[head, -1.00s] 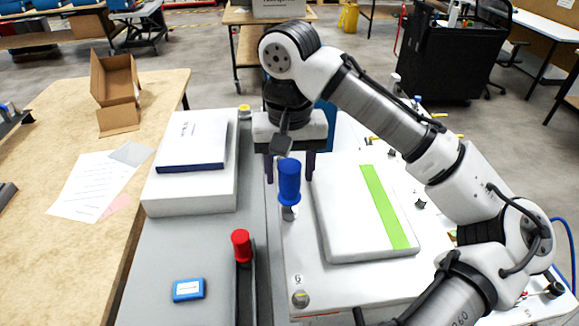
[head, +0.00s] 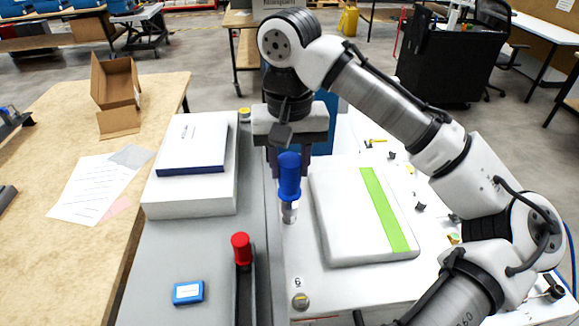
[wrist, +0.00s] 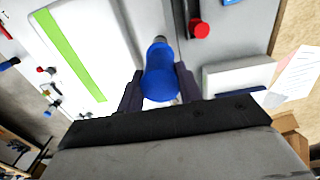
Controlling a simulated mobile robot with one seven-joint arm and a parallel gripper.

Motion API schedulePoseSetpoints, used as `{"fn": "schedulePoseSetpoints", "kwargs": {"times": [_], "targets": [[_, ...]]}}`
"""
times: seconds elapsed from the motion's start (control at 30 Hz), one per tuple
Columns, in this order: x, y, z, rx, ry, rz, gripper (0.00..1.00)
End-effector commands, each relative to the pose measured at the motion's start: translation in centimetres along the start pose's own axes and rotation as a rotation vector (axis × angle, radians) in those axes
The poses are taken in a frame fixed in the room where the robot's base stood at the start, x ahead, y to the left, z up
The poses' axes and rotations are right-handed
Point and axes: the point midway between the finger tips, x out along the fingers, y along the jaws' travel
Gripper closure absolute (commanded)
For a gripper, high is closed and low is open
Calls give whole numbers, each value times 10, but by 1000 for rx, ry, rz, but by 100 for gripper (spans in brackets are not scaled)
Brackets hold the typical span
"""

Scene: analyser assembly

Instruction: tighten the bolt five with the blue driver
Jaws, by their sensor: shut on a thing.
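The blue driver (head: 289,178) stands upright at the left side of the white analyser body, its grey lower end pointing down. My gripper (head: 289,162) is shut on its blue handle, one finger on each side. In the wrist view the blue driver (wrist: 160,78) sits between the two dark fingers of my gripper (wrist: 159,88). The driver's lower end is over a spot on the analyser's left edge; the bolt there is hidden, so I cannot tell whether the tip touches it. A bolt (head: 300,301) by a label reading 6 sits nearer the front.
A white panel with a green stripe (head: 385,210) lies right of the driver. White boxes (head: 188,195) are at the left.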

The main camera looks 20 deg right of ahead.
Motion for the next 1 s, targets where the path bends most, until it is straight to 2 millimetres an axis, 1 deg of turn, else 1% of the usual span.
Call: {"fn": "schedulePoseSetpoints", "kwargs": {"times": [0.7,1.0], "targets": [[-36,0,0,-1,0,1,100],[-40,0,0,-1,-1,0,100]]}}
